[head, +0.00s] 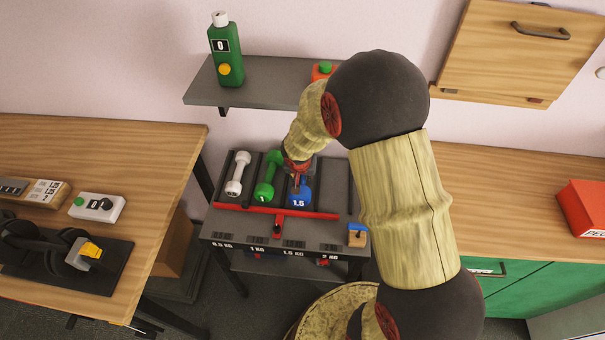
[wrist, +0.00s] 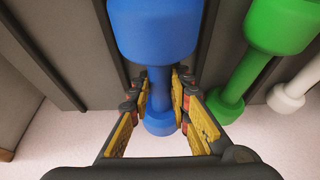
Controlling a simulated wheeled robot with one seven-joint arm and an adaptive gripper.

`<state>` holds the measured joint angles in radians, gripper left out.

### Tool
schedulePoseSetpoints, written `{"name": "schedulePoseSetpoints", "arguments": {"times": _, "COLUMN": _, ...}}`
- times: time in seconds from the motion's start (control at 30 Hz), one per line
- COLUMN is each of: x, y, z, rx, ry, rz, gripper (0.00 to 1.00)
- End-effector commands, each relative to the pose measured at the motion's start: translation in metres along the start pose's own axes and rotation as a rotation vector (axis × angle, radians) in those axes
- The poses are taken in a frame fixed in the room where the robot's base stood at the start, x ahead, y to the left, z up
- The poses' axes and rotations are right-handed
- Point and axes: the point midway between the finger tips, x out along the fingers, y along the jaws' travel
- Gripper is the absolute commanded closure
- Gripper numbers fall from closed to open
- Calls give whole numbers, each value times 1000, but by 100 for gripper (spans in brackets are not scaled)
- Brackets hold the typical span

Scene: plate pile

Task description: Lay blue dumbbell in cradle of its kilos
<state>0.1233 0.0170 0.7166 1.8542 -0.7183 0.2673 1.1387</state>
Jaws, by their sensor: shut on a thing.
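The blue dumbbell (head: 299,195), marked 1.5, is at the third slot of the dark rack (head: 213,226), above the 1.5 KG label (head: 293,253). My gripper (head: 297,167) is on it from above, and my arm hides part of it. In the wrist view the blue dumbbell (wrist: 155,30) runs lengthwise between the fingers, and my gripper (wrist: 160,88) is shut on its handle. It lines up roughly with the slot dividers. I cannot tell whether it rests on the cradle floor or is just above it.
The white dumbbell (head: 237,174) and green dumbbell (head: 268,177) lie in the slots to the left. A red bar (head: 240,208) runs along the rack front. A shelf (head: 265,82) with a green bottle (head: 226,55) is above. The rightmost slot (head: 335,184) looks empty.

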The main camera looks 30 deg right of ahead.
Motion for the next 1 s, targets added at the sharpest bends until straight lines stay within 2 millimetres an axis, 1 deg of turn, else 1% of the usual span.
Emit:
{"name": "schedulePoseSetpoints", "arguments": {"times": 0.13, "x": 2, "y": -2, "z": -3, "rx": 0, "ry": 9, "rz": -5, "gripper": 100}}
{"name": "schedulePoseSetpoints", "arguments": {"times": 0.47, "x": 4, "y": -2, "z": -2, "rx": 1, "ry": 9, "rz": -5, "gripper": 100}}
{"name": "schedulePoseSetpoints", "arguments": {"times": 0.5, "x": 5, "y": 0, "z": 1, "rx": 0, "ry": 3, "rz": -1, "gripper": 80}}
{"name": "schedulePoseSetpoints", "arguments": {"times": 0.8, "x": 5, "y": 0, "z": 1, "rx": 0, "ry": 3, "rz": -1, "gripper": 63}}
{"name": "schedulePoseSetpoints", "arguments": {"times": 1.0, "x": 5, "y": 0, "z": 1, "rx": 0, "ry": 3, "rz": -1, "gripper": 62}}
